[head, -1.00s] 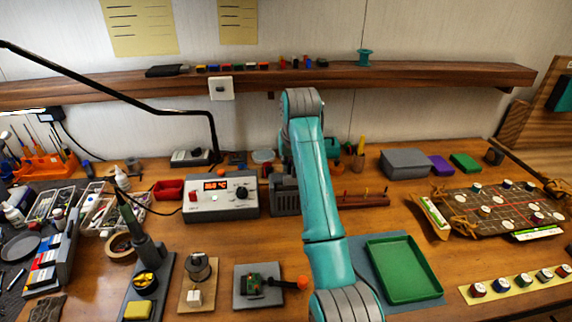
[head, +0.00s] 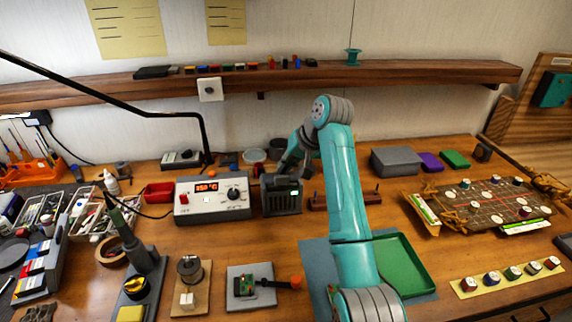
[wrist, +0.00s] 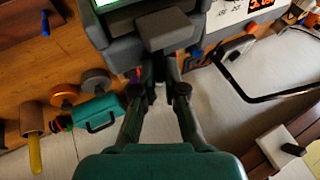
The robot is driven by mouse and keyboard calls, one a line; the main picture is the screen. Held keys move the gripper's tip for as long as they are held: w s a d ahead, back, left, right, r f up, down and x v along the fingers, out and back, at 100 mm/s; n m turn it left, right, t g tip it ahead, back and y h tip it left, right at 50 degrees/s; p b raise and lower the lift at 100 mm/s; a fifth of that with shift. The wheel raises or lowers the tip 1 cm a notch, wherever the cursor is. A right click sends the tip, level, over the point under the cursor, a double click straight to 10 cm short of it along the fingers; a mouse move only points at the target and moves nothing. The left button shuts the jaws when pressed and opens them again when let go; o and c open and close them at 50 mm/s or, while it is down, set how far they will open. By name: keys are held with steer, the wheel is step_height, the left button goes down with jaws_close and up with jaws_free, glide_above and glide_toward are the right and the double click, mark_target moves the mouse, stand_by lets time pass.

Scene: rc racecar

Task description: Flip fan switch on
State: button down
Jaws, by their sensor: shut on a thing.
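A dark grey box (head: 283,203) with a small lit green panel (head: 294,193) stands behind the middle of the bench. I take it for the fan unit, but no label is readable. My gripper (head: 272,178) is at its top, partly behind my arm. In the wrist view, the fingers (wrist: 160,72) are close together at a grey block (wrist: 166,28) on the box and appear shut on it. The contact is partly hidden. The box's green panel (wrist: 118,4) shows at the top edge there. A white plate with a dark switch (head: 210,89) is on the shelf edge.
A soldering station (head: 212,200) with red digits stands left of the box. A dark lamp arm (head: 110,93) crosses the upper left. A green tray (head: 405,270) lies to the right. Small pots (head: 256,156) stand behind the box.

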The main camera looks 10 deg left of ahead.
steer(key=c, duration=1.5)
jaws_free()
steer(key=v, duration=0.7)
steer(key=shift+s+d+r, duration=0.1)
steer(key=shift+d+r, duration=0.05)
